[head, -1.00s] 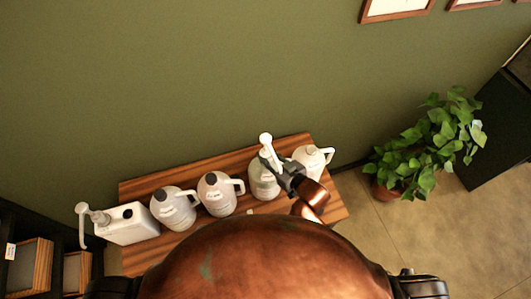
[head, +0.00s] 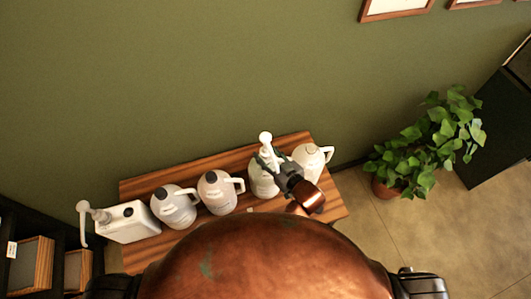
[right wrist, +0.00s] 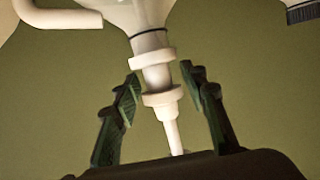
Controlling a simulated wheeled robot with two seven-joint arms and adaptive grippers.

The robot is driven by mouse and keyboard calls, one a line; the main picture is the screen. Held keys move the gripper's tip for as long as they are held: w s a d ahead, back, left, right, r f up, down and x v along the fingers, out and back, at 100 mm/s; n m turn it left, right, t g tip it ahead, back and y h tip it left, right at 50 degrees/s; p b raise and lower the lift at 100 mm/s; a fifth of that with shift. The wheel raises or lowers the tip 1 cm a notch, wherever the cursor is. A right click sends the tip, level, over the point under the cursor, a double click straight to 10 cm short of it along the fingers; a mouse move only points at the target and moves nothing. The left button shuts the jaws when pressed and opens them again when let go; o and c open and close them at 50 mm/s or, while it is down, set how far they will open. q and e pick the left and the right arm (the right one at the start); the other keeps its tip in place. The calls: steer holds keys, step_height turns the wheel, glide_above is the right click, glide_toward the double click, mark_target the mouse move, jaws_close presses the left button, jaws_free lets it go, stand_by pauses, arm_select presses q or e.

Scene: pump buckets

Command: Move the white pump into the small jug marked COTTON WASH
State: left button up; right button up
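The white pump (head: 265,139) stands upright with its lower end in the white jug (head: 262,185) that is second from the right on the bench. In the right wrist view, the pump's collar and stem (right wrist: 160,98) run into the neck of that jug (right wrist: 146,14). My right gripper (head: 271,160) is at the pump; in the wrist view its dark green fingers (right wrist: 160,88) stand apart on both sides of the collar, with gaps showing. The jug labels are too small to read, so I cannot tell which one says COTTON WASH. My left gripper is out of view.
A white jug (head: 313,162) stands right of the pump's jug. Two dark-capped jugs (head: 172,208) (head: 214,194) and a white canister (head: 128,224) with a grey pump (head: 94,215) stand left on the wooden bench (head: 205,168). A potted plant (head: 425,150) is on the floor at right.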

steer(key=v, duration=1.2)
steer(key=shift+r, duration=0.1)
steer(key=shift+p, duration=0.45)
